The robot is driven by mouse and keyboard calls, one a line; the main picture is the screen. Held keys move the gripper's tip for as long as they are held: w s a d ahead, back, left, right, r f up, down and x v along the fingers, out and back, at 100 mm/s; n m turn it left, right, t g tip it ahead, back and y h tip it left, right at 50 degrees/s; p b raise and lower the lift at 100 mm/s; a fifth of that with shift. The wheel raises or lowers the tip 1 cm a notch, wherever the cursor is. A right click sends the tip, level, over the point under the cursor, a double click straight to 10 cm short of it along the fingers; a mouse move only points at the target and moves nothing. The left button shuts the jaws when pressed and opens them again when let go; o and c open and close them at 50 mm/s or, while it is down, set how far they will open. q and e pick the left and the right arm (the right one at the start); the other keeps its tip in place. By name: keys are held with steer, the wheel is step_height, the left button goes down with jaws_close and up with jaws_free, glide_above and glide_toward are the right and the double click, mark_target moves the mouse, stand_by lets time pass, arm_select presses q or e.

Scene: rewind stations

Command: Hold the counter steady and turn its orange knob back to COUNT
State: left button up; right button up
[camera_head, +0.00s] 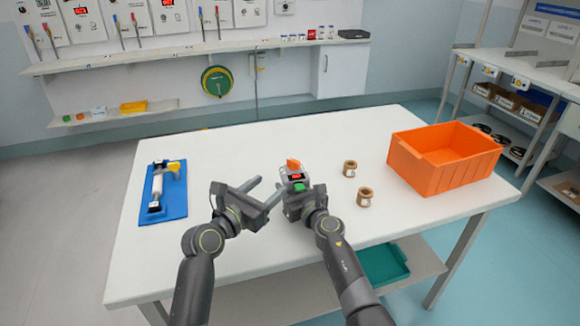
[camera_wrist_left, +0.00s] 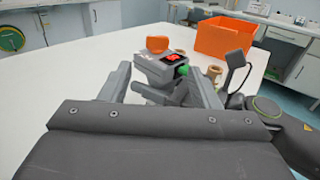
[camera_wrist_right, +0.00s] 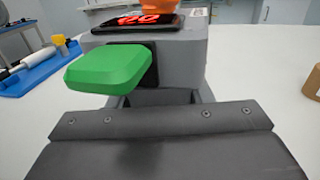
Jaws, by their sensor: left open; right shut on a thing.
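The counter (camera_head: 296,178) is a small grey box on the white table, with a red lit display, a green button (camera_head: 299,186) and an orange knob (camera_head: 293,165) on top. My right gripper (camera_head: 304,194) is shut on the counter's body from the front; the right wrist view shows the green button (camera_wrist_right: 110,68) close up, with the knob (camera_wrist_right: 190,6) cut off at the top edge. My left gripper (camera_head: 268,186) is open and empty, left of the counter. In the left wrist view the knob (camera_wrist_left: 158,44) stands beyond its fingers. Knob markings are too small to read.
Two small brown spools (camera_head: 349,168) (camera_head: 364,197) stand right of the counter. An orange bin (camera_head: 440,175) is at the table's right. A blue tray (camera_head: 177,205) with a white and yellow tool lies at the left. The table behind the counter is clear.

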mark_target(292, 165)
arm_select(q)
steer(key=x, duration=1.1)
steer(key=shift+a, duration=0.15)
steer(key=c, duration=1)
